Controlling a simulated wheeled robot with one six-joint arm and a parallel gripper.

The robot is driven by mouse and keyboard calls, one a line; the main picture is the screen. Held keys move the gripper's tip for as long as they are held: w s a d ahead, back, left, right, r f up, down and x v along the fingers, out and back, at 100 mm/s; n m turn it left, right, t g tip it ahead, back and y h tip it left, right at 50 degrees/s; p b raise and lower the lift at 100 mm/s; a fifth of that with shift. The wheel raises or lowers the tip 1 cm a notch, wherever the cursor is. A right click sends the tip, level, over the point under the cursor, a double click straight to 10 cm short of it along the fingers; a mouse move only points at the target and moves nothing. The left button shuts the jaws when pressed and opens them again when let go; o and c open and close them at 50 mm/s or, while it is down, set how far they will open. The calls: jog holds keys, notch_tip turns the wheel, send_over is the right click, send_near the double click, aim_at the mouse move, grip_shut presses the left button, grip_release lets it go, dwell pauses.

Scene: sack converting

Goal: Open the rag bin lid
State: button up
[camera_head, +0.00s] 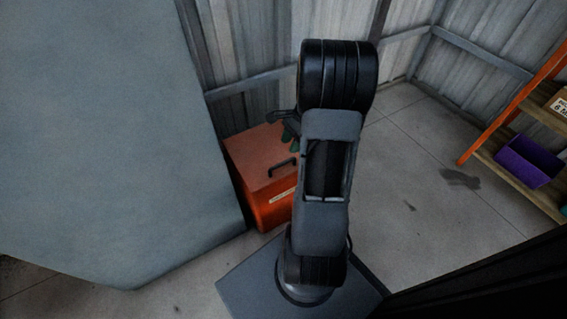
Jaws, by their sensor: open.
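The rag bin (275,210) is an orange box on the floor, left of my arm. Its lid (255,147) lies flat and shut on top. A dark bar handle (283,168) stands on the lid near its front edge, and a pale label (283,196) is on the front below it. My gripper (284,123) shows partly beside my arm, over the back right part of the lid. It is open, with nothing seen between its fingers. My arm hides the right side of the bin. The height of the gripper above the lid is hard to tell.
A large grey-blue surface (90,130) fills the left side, close beside the bin. Corrugated metal walls (245,45) stand behind. At right is an orange-framed shelf (500,115) with a purple bin (528,160). The concrete floor (430,185) between is clear apart from dark stains.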

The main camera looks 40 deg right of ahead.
aim_at(281, 163)
jog(key=b+x, duration=0.3)
jog(key=x, duration=0.5)
grip_shut()
jog(key=shift+r, duration=0.1)
dwell(0.4)
